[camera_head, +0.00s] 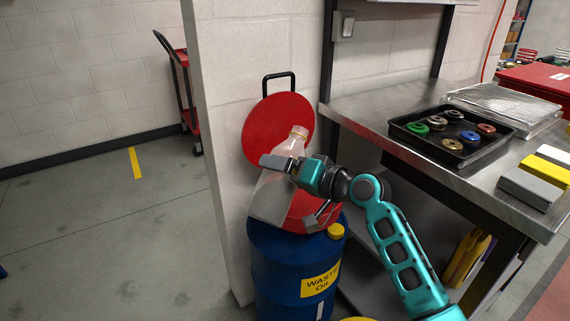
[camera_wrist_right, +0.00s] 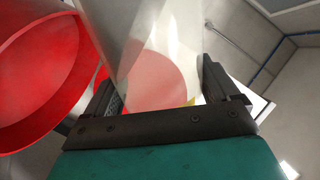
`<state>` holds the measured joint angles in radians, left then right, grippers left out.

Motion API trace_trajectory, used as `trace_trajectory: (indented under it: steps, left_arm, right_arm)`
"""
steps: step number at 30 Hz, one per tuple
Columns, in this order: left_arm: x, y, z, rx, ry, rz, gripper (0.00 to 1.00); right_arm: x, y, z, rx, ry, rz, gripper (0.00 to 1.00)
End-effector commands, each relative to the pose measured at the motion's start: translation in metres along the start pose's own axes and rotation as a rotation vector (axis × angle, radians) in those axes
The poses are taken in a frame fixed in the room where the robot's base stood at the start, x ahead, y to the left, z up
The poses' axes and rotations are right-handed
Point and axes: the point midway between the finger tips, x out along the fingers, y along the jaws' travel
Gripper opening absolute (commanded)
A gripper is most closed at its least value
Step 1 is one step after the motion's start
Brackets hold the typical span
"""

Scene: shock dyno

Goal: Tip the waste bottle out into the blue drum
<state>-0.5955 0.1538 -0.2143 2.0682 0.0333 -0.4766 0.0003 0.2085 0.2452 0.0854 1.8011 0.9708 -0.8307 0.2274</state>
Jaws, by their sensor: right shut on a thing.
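The blue drum (camera_head: 283,270) stands on the floor with a yellow label reading WASTE OIL. A red funnel (camera_head: 312,212) sits on its top, and its round red lid (camera_head: 262,128) is raised behind. The translucent waste bottle (camera_head: 272,195) is over the funnel, tilted somewhat, with its neck and cap-like top (camera_head: 298,133) upward. My right gripper (camera_head: 282,166) is shut on the bottle. Liquid in the bottle cannot be made out. My left gripper is not in view.
A steel bench (camera_head: 375,103) stands right of the drum, holding a black tray (camera_head: 412,143) of several coloured rings. A white wall edge (camera_head: 222,190) is close on the drum's left. A red cart (camera_head: 178,80) stands farther back; floor at left is clear.

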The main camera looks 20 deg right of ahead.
Motion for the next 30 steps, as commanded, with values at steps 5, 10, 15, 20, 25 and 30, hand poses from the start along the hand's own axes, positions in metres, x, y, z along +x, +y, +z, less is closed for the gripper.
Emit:
trace_trajectory:
  steps: [5,10,15,20,25,30]
  left_arm:
    - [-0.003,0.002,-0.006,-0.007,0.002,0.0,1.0]
    - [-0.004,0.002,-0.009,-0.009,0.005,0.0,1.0]
    - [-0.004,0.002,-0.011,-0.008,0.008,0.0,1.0]
    - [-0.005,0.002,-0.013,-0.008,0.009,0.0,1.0]
    - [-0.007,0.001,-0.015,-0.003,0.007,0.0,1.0]
    - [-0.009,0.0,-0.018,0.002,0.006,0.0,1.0]
  right_arm:
    - [0.0,-0.001,0.005,0.078,-0.019,-0.003,0.46]
    - [0.001,0.002,0.01,0.146,-0.036,-0.003,0.46]
    - [0.002,0.005,0.015,0.21,-0.053,-0.002,0.46]
    - [0.002,0.008,0.019,0.27,-0.07,-0.003,0.46]
    - [0.003,0.011,0.023,0.33,-0.087,-0.001,0.46]
    - [0.004,0.015,0.027,0.389,-0.102,-0.001,0.46]
